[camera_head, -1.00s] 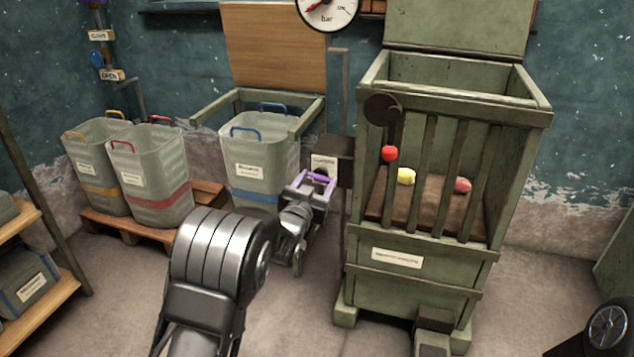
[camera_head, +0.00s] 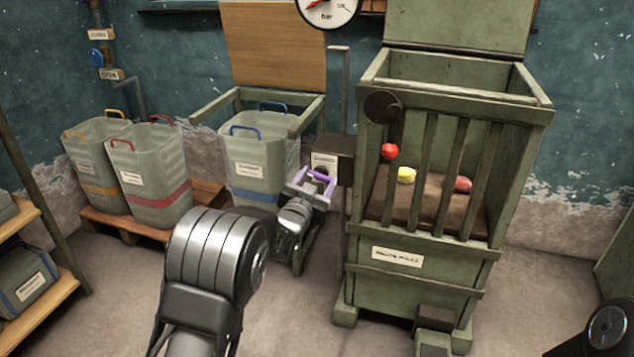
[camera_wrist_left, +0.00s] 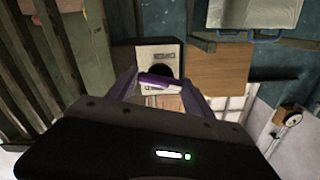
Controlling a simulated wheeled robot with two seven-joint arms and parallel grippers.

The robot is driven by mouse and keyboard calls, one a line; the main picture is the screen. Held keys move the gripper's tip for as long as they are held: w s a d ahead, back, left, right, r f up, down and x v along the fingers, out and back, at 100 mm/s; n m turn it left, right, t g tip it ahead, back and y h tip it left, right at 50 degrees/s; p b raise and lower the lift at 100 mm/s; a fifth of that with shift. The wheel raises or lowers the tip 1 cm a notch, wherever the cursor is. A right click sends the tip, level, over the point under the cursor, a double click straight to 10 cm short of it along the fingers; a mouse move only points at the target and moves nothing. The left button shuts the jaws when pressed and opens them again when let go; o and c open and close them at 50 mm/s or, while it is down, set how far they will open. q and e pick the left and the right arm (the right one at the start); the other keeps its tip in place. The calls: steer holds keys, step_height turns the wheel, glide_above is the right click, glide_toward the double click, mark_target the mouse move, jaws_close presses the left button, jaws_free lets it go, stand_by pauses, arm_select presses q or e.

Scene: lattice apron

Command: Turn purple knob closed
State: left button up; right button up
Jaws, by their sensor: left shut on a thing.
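The purple knob (camera_head: 319,175) shows as a short purple bar in front of a dark round opening on a small labelled box (camera_head: 323,160), to the left of the slatted green cabinet. My left gripper (camera_head: 313,182) reaches it from the front and is shut on it. In the left wrist view the purple bar (camera_wrist_left: 160,81) lies between the two fingertips (camera_wrist_left: 158,88), slightly tilted, with the labelled plate and dark round opening behind it. The fingers hide part of the knob's ends. My right gripper is not in view.
The green slatted cabinet (camera_head: 440,262), holding red and yellow lumps, stands close on the right. A blue-handled bin (camera_head: 255,165) stands just left of my gripper. More bins stand on a pallet (camera_head: 128,232). A gauge (camera_head: 327,8) hangs above. Floor in front is clear.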

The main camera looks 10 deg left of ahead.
arm_select(q)
steer(key=m+b, duration=0.1)
steer(key=m, duration=0.3)
steer(key=shift+f+b, duration=0.1)
steer(key=shift+b, duration=0.3)
steer(key=m+b, duration=0.1)
steer(key=m, duration=0.2)
steer(key=shift+m, duration=0.4)
steer(key=m+b, duration=0.1)
steer(key=m, duration=0.2)
steer(key=shift+m+b, duration=0.5)
steer(key=shift+m, duration=1.5)
steer(key=o, duration=1.4)
steer(key=shift+c, duration=0.2)
